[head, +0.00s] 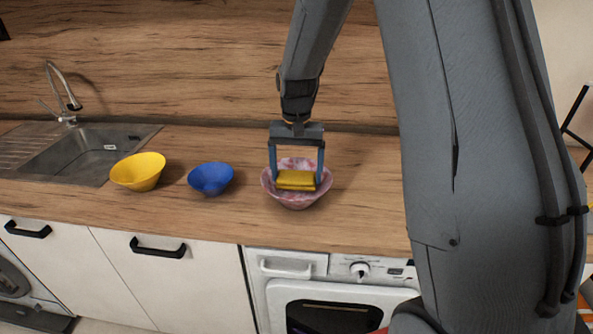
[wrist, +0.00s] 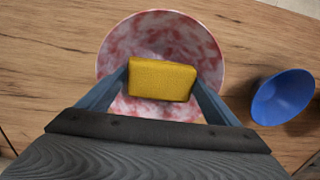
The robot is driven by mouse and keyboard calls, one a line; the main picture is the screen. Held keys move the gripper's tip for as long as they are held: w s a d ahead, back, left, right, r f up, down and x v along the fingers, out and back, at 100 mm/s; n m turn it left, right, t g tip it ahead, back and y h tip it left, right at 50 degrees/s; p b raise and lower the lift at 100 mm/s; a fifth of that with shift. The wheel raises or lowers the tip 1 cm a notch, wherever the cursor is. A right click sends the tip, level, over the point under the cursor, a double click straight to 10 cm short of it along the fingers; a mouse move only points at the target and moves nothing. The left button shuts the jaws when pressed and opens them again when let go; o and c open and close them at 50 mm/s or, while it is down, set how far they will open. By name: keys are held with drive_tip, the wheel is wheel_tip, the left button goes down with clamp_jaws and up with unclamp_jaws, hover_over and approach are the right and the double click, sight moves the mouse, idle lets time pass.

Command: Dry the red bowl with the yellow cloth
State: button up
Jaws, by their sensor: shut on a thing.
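The red bowl (head: 294,201), mottled red and whitish, stands upright on the wooden counter in the head view. It also shows in the wrist view (wrist: 160,33). My gripper (head: 297,180) is shut on the folded yellow cloth (head: 297,183) and points down into the bowl. In the wrist view the cloth (wrist: 162,80) sits between the two blue-grey fingers, over the middle of the bowl. Whether the cloth touches the bowl's inside is hidden.
A blue bowl (head: 211,180) stands left of the red bowl, and a yellow bowl (head: 138,172) stands farther left. A sink (head: 80,152) with a tap (head: 65,95) is at the far left. The wooden splashback (head: 180,60) rises behind. The counter (head: 365,205) right of the red bowl is bare.

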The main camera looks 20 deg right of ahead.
drive_tip(key=shift+f+b, duration=0.35)
drive_tip(key=shift+f, duration=0.55)
drive_tip(key=shift+s, duration=0.1)
drive_tip(key=shift+s+a+p, duration=0.2)
drive_tip(key=shift+s+p, duration=0.2)
drive_tip(key=shift+w+d+f, duration=0.1)
drive_tip(key=shift+w+d, duration=0.1)
drive_tip(key=shift+w, duration=0.25)
drive_tip(key=shift+w+d+f, duration=0.1)
drive_tip(key=shift+w+d, duration=0.1)
drive_tip(key=shift+w, duration=0.25)
drive_tip(key=shift+s+a+r+p, duration=0.1)
drive_tip(key=shift+s+a+p, duration=0.1)
drive_tip(key=shift+s, duration=0.3)
drive_tip(key=shift+s+a+r+p, duration=0.1)
drive_tip(key=shift+s+a+p, duration=0.1)
drive_tip(key=shift+s, duration=0.25)
drive_tip(key=shift+w, duration=0.1)
